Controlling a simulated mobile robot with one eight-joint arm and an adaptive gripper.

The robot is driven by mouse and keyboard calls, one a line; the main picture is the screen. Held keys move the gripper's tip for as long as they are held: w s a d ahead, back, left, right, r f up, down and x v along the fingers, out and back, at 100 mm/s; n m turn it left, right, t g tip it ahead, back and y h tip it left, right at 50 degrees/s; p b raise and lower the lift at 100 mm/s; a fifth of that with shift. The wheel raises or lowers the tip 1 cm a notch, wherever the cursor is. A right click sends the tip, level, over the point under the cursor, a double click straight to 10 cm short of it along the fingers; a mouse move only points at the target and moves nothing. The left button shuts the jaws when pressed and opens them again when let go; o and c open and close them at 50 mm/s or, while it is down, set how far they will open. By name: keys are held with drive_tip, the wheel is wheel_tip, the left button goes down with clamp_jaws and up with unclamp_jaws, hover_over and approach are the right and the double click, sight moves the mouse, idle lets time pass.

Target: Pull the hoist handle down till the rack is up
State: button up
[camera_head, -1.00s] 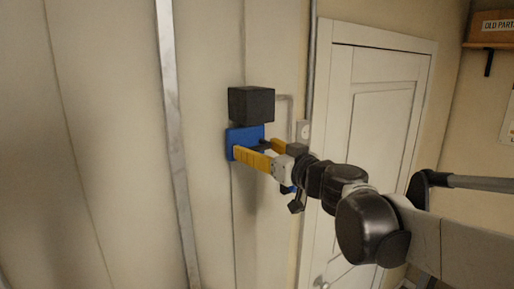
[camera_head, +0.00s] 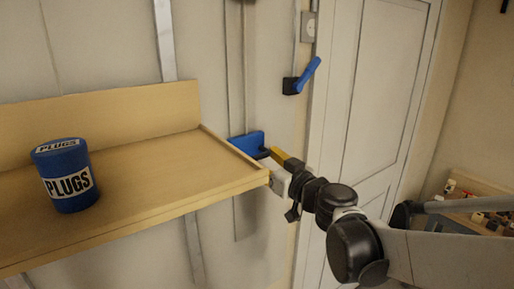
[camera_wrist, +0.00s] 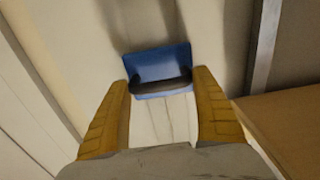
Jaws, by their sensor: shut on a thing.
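The hoist handle (camera_head: 248,143) is a blue plate with a dark grip bar, in front of a vertical rail on the pale wall. In the wrist view the handle (camera_wrist: 155,65) lies straight ahead. My gripper (camera_head: 271,153) has its yellow fingers at the two ends of the grip bar and is shut on it; in the wrist view the gripper (camera_wrist: 162,82) spans the bar. The far finger is partly hidden in the head view. The rack (camera_head: 150,168), a wooden shelf with a low back board, is to the left, its right end near my gripper.
A blue can labelled PLUGS (camera_head: 67,178) stands upright on the rack. A blue lever (camera_head: 309,74) on a black block is on the wall at upper right, below an outlet (camera_head: 308,25). A white door (camera_head: 375,110) is to the right. A tray with small items (camera_head: 480,200) is at far right.

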wheel_tip(320, 180, down, 25)
drive_tip(key=b, duration=1.6)
drive_tip(key=shift+b, duration=0.3)
drive_tip(key=shift+r, duration=0.15)
drive_tip(key=o, duration=1.2)
drive_tip(key=shift+a, duration=0.1)
drive_tip(key=v, duration=1.2)
